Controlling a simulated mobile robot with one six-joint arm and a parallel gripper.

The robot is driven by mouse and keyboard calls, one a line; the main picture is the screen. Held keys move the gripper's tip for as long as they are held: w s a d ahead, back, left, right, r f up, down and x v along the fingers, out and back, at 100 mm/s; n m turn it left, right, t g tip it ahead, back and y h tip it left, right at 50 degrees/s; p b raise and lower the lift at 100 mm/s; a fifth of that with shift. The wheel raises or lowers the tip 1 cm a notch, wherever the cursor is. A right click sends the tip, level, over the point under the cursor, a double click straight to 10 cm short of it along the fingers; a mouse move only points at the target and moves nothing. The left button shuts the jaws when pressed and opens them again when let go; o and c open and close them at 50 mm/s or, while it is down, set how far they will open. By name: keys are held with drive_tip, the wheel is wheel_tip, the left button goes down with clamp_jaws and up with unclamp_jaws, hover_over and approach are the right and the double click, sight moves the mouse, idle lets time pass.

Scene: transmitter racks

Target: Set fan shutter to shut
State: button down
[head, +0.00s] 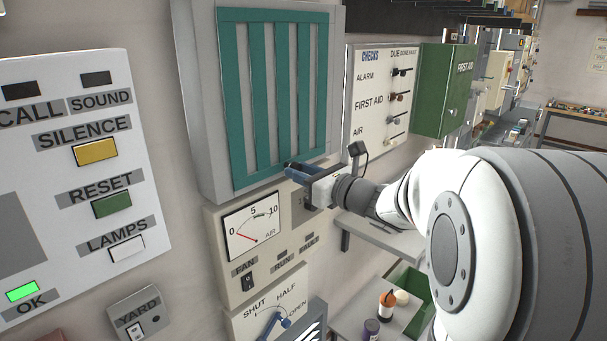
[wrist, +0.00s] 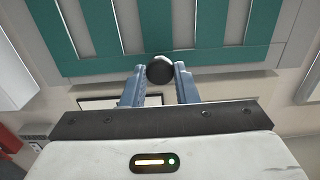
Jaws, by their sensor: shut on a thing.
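The fan shutter (head: 283,90) is a teal slatted panel in a grey frame on the wall, with grey strips between its upright teal bars. It fills the top of the wrist view (wrist: 205,61). My gripper (head: 290,168) is at the lower edge of the shutter. In the wrist view its blue fingers (wrist: 159,74) are shut on a round black knob (wrist: 160,73) in front of the shutter's bottom bar. The knob is not clear in the head view. Below, a dial plate (head: 246,322) reads SHUT, HALF and OPEN, with a blue lever (head: 271,326); its setting is unclear.
An AIR gauge panel (head: 220,275) with a fan switch is just below the shutter. A CHECKS board (head: 368,127) and green first aid box (head: 444,90) are to the right. An alarm panel (head: 50,130) is at left. Bottles stand on a lower shelf.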

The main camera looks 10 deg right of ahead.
drive_tip(key=c, duration=1.1)
unclamp_jaws()
drive_tip(key=shift+a, duration=0.25)
drive_tip(key=shift+c, duration=0.2)
drive_tip(key=shift+d, duration=0.1)
drive_tip(key=b+v, duration=0.2)
drive_tip(key=v, duration=0.6)
